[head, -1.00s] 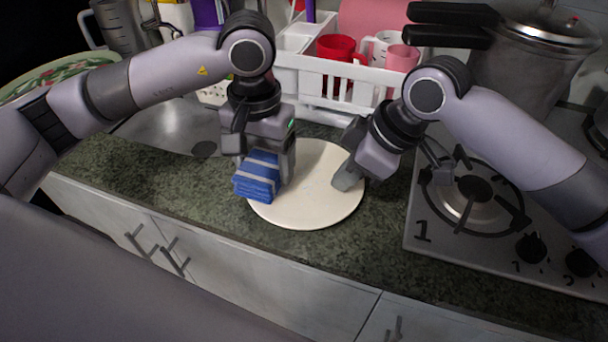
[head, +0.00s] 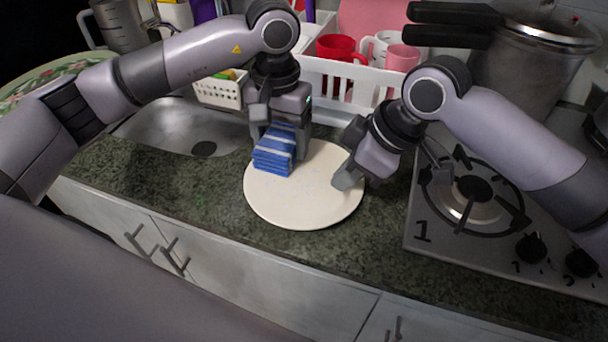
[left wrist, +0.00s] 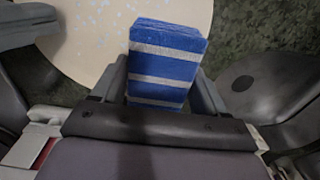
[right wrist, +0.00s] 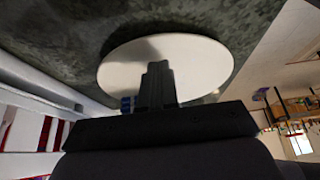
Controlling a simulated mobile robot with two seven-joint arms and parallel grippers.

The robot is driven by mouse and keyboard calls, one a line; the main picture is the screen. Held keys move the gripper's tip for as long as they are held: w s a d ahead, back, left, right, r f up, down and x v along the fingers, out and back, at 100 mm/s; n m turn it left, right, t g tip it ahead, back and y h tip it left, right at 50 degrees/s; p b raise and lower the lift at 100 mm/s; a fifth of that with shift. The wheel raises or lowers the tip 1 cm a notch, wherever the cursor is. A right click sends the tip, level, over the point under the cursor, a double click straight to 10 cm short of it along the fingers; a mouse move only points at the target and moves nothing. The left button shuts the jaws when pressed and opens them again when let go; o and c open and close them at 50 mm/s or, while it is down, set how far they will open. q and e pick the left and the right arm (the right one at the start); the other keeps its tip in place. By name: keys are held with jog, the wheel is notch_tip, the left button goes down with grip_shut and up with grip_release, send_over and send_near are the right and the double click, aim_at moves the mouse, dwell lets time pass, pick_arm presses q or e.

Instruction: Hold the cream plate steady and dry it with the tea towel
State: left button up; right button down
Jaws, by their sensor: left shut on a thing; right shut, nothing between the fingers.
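The cream plate (head: 300,205) lies on the dark green counter. It also shows in the left wrist view (left wrist: 90,50), with pale bluish specks on it, and in the right wrist view (right wrist: 200,65). The tea towel (head: 274,152) is a folded blue block with pale stripes, over the plate's back left part. My left gripper (head: 283,135) is shut on the towel, which fills the space between its fingers in the left wrist view (left wrist: 165,60). My right gripper (head: 347,180) is shut and empty, its tips at the plate's right edge. Whether they press on it I cannot tell.
A white rack (head: 345,80) with red and pink mugs stands behind the plate. The sink (head: 180,125) is at left. The gas hob (head: 470,225) and a large pot (head: 530,65) are at right. The counter in front of the plate is clear.

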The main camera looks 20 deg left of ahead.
aim_at(278, 153)
pick_arm(q)
jog(key=shift+s+d+f, duration=0.15)
jog(key=shift+s, duration=0.85)
jog(key=shift+s+d+f, duration=0.1)
jog(key=shift+s+d, duration=0.05)
jog(key=shift+s, duration=0.8)
jog(key=shift+s+d, duration=0.2)
jog(key=shift+s, duration=1.45)
jog(key=shift+w+r, duration=0.15)
jog(key=shift+w, duration=0.85)
jog(key=shift+w+r, duration=0.1)
jog(key=shift+w, duration=2.5)
jog(key=shift+s+d, duration=0.15)
jog(key=shift+s, duration=1.6)
jog(key=shift+s+d+f, duration=0.1)
jog(key=shift+s+d, duration=0.05)
jog(key=shift+s, duration=1.6)
jog(key=shift+w, duration=3.5)
jog(key=shift+s+a, duration=0.15)
jog(key=shift+s, duration=1.6)
jog(key=shift+s+a, duration=0.15)
jog(key=shift+s, duration=1.6)
